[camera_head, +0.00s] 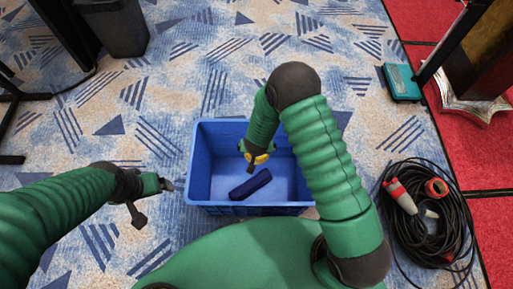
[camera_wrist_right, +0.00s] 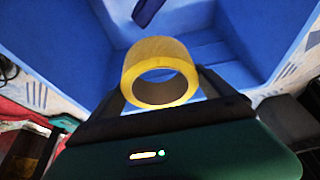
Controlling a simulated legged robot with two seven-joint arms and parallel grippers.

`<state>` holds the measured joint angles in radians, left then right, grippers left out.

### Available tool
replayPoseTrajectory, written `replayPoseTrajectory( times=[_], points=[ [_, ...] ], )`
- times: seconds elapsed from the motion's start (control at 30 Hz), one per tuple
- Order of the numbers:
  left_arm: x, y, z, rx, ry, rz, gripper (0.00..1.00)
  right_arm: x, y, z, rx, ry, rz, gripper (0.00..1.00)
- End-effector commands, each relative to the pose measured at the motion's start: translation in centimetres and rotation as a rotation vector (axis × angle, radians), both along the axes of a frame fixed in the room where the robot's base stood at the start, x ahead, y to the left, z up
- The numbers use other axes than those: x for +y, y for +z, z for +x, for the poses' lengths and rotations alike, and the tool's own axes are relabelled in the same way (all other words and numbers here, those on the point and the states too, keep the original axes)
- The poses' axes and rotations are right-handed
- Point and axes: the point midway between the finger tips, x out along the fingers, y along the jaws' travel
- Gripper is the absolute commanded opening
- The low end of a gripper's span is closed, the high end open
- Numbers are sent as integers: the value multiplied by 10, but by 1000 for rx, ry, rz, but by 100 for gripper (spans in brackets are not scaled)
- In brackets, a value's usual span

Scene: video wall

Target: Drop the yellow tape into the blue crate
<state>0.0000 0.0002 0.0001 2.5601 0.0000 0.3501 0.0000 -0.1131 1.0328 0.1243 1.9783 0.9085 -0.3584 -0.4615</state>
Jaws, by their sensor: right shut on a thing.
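The blue crate (camera_head: 202,168) stands on the carpet in front of me in the head view, and its inside (camera_wrist_right: 235,40) fills the upper right wrist view. My right gripper (camera_head: 256,160) is over the crate, pointing down into it. It is shut on the yellow tape (camera_wrist_right: 158,62), a roll held between the fingertips. In the head view only a small part of the tape (camera_head: 261,159) shows below the gripper. My left gripper (camera_head: 152,198) is left of the crate, apart from it; its jaws look open with nothing between them.
A dark blue block-like object (camera_head: 250,184) lies on the crate floor. A coiled black cable (camera_head: 440,245) with red connectors (camera_head: 400,195) lies at the right. A teal box (camera_head: 401,82) and a dark bin (camera_head: 115,27) stand farther back. Carpet around the crate's left and far sides is clear.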

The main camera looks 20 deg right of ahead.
Motion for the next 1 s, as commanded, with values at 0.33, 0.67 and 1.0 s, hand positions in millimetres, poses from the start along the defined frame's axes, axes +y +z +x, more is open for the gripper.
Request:
replayPoseTrajectory(
  times=[0.33,0.67,1.0],
  points=[
    [0,2,0,0,0,0,87,0,2,0,-1,0,0,100],
    [0,21,0,0,0,0,87,4,36,-10,-1,2,0,100],
    [0,68,0,-1,0,0,87,16,128,-45,-2,2,-1,100]
  ],
)
